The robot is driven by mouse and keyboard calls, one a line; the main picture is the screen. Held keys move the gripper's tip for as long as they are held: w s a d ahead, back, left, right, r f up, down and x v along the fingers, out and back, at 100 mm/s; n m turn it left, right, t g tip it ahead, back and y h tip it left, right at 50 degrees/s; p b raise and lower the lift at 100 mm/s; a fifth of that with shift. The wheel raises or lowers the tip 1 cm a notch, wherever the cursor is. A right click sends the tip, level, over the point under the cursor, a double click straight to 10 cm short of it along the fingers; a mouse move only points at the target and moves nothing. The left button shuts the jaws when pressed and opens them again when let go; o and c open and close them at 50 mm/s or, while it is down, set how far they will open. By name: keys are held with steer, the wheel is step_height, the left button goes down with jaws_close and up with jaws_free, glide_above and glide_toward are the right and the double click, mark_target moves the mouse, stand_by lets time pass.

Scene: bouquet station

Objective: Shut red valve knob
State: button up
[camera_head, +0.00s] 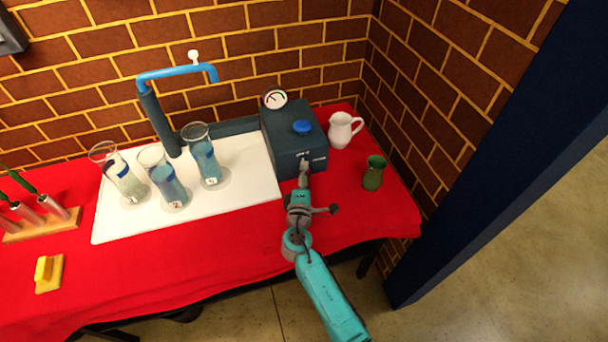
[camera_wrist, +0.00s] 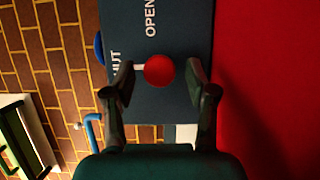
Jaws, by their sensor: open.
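The red valve knob (camera_wrist: 159,71) is round and sits on the face of the dark blue box (camera_wrist: 165,103). A short white bar runs from the knob leftward to the partly hidden "SHUT" lettering; "OPEN" is printed above in the wrist view. My gripper (camera_wrist: 160,82) is open, one finger on each side of the knob, with gaps to it. The left fingertip overlaps the end of the white bar; I cannot tell whether they touch. In the head view my gripper (camera_head: 304,168) is at the front of the box (camera_head: 285,148), and the red knob is hidden there.
A blue knob (camera_head: 302,127) and a gauge (camera_head: 275,99) are on the box. A white pitcher (camera_head: 340,130) and green vase (camera_head: 374,173) stand to its right. Glass vases (camera_head: 165,180) stand on the white tray (camera_head: 245,195), left. Red cloth (camera_head: 230,245) in front is clear.

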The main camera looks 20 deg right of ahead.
steer(key=v, duration=1.2)
stand_by(0.3)
